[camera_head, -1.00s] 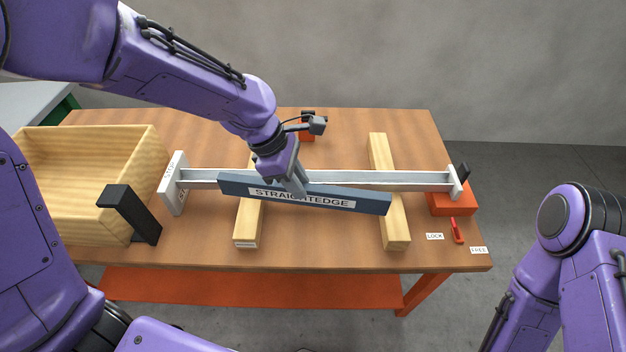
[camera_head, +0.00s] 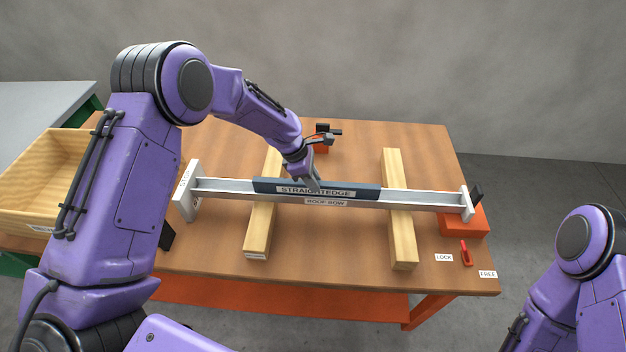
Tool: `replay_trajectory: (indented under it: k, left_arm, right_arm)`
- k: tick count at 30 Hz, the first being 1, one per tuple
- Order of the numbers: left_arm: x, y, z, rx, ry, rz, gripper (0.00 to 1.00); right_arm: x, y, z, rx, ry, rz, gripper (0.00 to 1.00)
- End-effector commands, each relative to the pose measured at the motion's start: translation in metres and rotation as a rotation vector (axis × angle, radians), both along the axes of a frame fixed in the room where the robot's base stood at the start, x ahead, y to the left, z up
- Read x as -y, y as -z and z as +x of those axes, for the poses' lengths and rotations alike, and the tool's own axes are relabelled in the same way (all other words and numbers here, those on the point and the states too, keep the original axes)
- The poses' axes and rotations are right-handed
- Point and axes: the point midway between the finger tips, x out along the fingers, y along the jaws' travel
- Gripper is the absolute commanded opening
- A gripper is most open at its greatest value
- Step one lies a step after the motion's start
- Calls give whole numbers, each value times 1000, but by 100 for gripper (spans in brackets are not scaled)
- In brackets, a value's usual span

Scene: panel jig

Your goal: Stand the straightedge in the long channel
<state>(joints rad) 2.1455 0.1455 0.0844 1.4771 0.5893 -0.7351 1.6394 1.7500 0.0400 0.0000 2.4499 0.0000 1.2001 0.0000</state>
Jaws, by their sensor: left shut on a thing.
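The straightedge (camera_head: 355,191) is a dark blue-grey bar with a white name label. It stands on edge along the middle of the long channel, its lower part hidden behind the near wall. The channel (camera_head: 420,199) is a long light-grey rail labelled ROOF BOW, with white end plates, lying across two wooden bars. My left gripper (camera_head: 312,182) is shut on the straightedge near its middle, reaching down from behind. Whether the bar touches the channel floor is hidden. My right arm shows at the lower right; its gripper is out of view.
A wooden bin (camera_head: 40,180) stands at the left. An orange block (camera_head: 465,220) with a dark clamp is at the channel's right end, near a red lever (camera_head: 466,253) between LOCK and FREE labels. The table front is mostly clear.

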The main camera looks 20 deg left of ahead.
Motion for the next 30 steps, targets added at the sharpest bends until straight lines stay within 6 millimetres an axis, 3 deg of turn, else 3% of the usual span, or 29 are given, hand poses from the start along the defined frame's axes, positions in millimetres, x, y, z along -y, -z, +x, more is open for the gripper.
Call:
replay_trajectory:
  k: [12,13,15,25,30]
  left_arm:
    - [0,11,1,4,-1,-1,0]
    - [0,12,0,3,0,0,26]
    - [0,12,0,3,0,0,49]
    - [0,8,0,4,1,0,49]
    - [-12,-19,-2,7,-2,0,49]
  right_arm:
    - [0,-2,0,0,0,0,62]
    - [0,-1,0,0,0,0,62]
    - [0,-1,0,0,0,0,62]
    - [0,-1,0,0,0,0,62]
    - [0,5,0,0,0,0,62]
